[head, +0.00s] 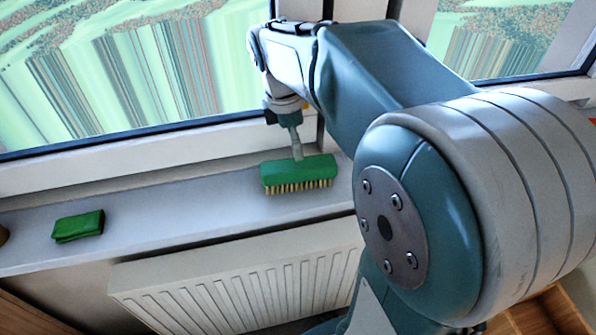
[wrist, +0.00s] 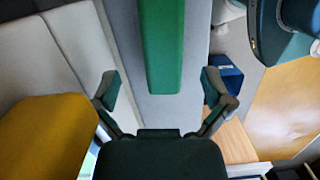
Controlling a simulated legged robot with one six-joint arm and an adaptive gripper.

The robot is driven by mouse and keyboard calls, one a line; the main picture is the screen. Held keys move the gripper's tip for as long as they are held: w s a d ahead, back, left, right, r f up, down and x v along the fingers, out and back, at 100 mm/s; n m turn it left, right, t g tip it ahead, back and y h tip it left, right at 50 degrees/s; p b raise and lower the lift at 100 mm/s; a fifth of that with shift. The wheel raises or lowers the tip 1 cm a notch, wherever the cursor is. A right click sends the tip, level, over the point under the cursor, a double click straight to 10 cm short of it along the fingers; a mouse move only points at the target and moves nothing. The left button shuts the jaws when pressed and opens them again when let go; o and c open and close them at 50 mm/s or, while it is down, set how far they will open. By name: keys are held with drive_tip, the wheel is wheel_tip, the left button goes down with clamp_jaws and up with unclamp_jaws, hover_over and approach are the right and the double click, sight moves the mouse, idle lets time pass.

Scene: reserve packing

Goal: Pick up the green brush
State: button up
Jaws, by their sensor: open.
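The green brush (head: 300,172) lies on the pale window sill in the head view, its tan bristles showing along the near edge. In the wrist view its plain green top (wrist: 162,45) runs out of the top of the picture.
A folded green cloth (head: 78,226) lies on the sill (head: 180,212) to the left, with clear sill between. A ribbed white radiator (head: 240,285) is below, and the window frame rises behind. The wrist view shows a yellow object (wrist: 45,135) and a dark blue one (wrist: 226,80).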

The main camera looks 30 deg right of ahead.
sight(298, 164)
drive_tip(key=f, duration=0.6)
drive_tip(key=shift+s+d, duration=0.2)
drive_tip(key=shift+s, duration=0.05)
drive_tip(key=shift+d+f, duration=0.1)
drive_tip(key=shift+f, duration=0.05)
drive_tip(key=c, duration=1.2)
